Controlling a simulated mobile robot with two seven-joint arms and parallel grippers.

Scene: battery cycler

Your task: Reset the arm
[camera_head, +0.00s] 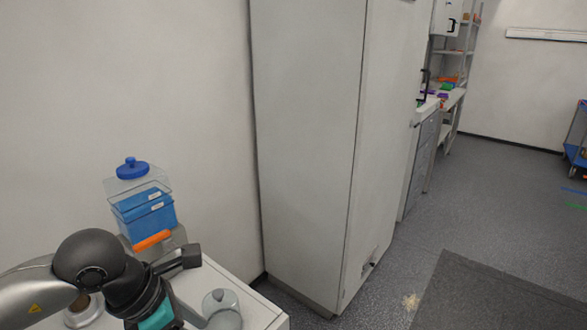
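My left arm (85,262) comes in from the lower left, with a silver link, a black joint and a teal part at the bottom edge. A black piece with a squared end sticks out from it to the right, over the white counter. I see no gripper fingers; the arm's lower end is cut off by the bottom edge of the picture. My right arm and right gripper do not show.
On the white counter (258,312) stand a clear container with a blue lid (132,168), blue boxes (147,215), an orange item (152,240) and a clear jar (221,309). A tall grey cabinet (305,150) stands beside it. Open floor (480,220) lies to the right.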

